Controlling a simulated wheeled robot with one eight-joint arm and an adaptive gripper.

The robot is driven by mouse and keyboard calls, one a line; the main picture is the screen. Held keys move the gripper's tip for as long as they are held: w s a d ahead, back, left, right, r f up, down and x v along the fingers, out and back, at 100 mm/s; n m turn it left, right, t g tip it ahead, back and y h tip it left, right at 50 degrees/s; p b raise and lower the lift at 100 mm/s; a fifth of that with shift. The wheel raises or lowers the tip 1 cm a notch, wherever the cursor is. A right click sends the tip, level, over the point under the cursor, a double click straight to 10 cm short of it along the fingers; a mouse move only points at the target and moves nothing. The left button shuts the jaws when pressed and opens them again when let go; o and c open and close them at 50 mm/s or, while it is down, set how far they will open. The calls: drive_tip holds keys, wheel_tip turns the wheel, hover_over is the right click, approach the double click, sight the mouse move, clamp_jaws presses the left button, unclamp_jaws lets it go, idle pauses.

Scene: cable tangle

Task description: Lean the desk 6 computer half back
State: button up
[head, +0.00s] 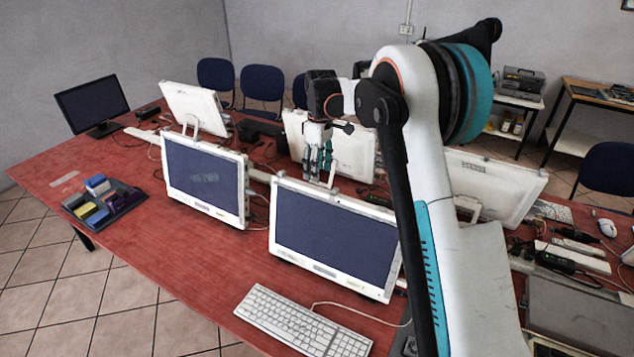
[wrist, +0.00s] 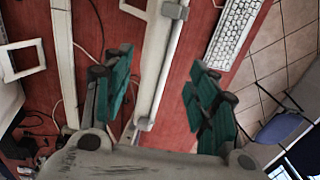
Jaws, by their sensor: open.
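No desk number can be read, so I cannot tell which computer is desk 6's. My gripper (head: 319,172) is open, fingers pointing down, over the top edge of the front middle white computer (head: 333,238). That computer stands nearly upright with a dark screen. In the wrist view, my open gripper (wrist: 160,75) has its teal-padded fingers on either side of a white computer's top edge and handle (wrist: 170,60). The fingers look clear of it; contact cannot be told. My arm hides part of the desk to the right.
Another white computer (head: 205,178) stands to the left, with more behind (head: 330,142) and at right (head: 492,185). A white keyboard (head: 300,322) lies in front on the red table (head: 190,270). Cables (wrist: 72,60) run behind the computers. An organiser tray (head: 122,208) sits at left.

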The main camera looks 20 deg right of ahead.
drive_tip(key=shift+d+r, duration=0.1)
drive_tip(key=shift+r, duration=1.6)
drive_tip(key=s+a+r+m+t+b, duration=0.1)
drive_tip(key=s+r+m+t+b, duration=0.15)
drive_tip(key=s, duration=0.75)
drive_tip(key=s+a+r+m+t+b, duration=0.2)
drive_tip(key=s+r+b, duration=0.15)
drive_tip(key=s, duration=0.65)
drive_tip(key=s+f+m+t+b, duration=0.1)
drive_tip(key=s+f, duration=0.4)
drive_tip(key=s, duration=0.5)
drive_tip(key=s+f+m+t+b, duration=0.2)
drive_tip(key=s+f, duration=0.3)
drive_tip(key=s, duration=0.4)
drive_tip(key=shift+s+a+f+m+h+b, duration=0.2)
drive_tip(key=shift+s+a+m+h+b, duration=0.15)
drive_tip(key=shift+m+b, duration=0.35)
